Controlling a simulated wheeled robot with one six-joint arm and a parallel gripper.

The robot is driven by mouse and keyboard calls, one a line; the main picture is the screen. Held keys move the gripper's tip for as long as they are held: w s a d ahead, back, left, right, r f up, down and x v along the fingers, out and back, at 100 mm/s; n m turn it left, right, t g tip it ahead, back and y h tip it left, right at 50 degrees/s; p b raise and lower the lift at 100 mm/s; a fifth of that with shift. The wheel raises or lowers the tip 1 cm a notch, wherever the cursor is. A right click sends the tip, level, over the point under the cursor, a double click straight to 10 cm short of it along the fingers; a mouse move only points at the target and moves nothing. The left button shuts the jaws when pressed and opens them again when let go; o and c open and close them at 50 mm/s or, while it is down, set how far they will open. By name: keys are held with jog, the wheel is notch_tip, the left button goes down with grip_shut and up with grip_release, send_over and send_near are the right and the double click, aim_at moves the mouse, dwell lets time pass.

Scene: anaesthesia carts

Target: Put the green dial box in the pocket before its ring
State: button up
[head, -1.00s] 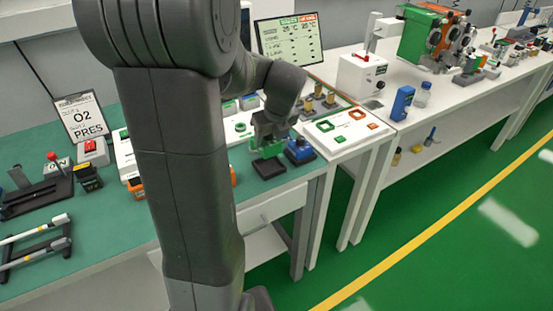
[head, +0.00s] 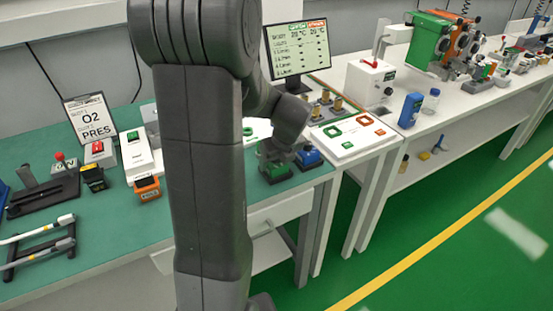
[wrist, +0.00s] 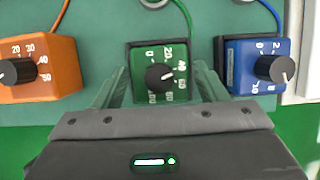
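The green dial box (wrist: 160,72) stands on the teal bench top in the wrist view, with a black knob and a green cable running back. My gripper (wrist: 160,80) reaches over it, one finger on each side, with slight gaps seeming to show, so it looks open around the box. In the head view my gripper (head: 275,160) is low over the green dial box (head: 278,174), partly hiding it. A white panel (head: 365,145) to the right carries a green ring (head: 332,131) and an orange ring (head: 362,120), each with a small same-coloured square in front.
A blue dial box (wrist: 253,65) stands close to the right, and an orange dial box (wrist: 38,68) to the left; both have cables. A monitor (head: 297,48) and brass-coloured knobs (head: 325,103) are behind. My arm hides part of the bench.

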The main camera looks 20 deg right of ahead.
jog(key=shift+o, duration=0.7)
jog(key=shift+r, duration=0.1)
jog(key=shift+r, duration=0.25)
jog(key=p+v, duration=0.1)
jog(key=v, duration=1)
jog(key=shift+s+r, duration=0.15)
jog(key=shift+r, duration=0.2)
jog(key=b+x, duration=0.1)
jog(key=x, duration=1.1)
jog(key=shift+s+f, duration=0.1)
jog(key=shift+f, duration=0.05)
jog(key=shift+r, duration=1.8)
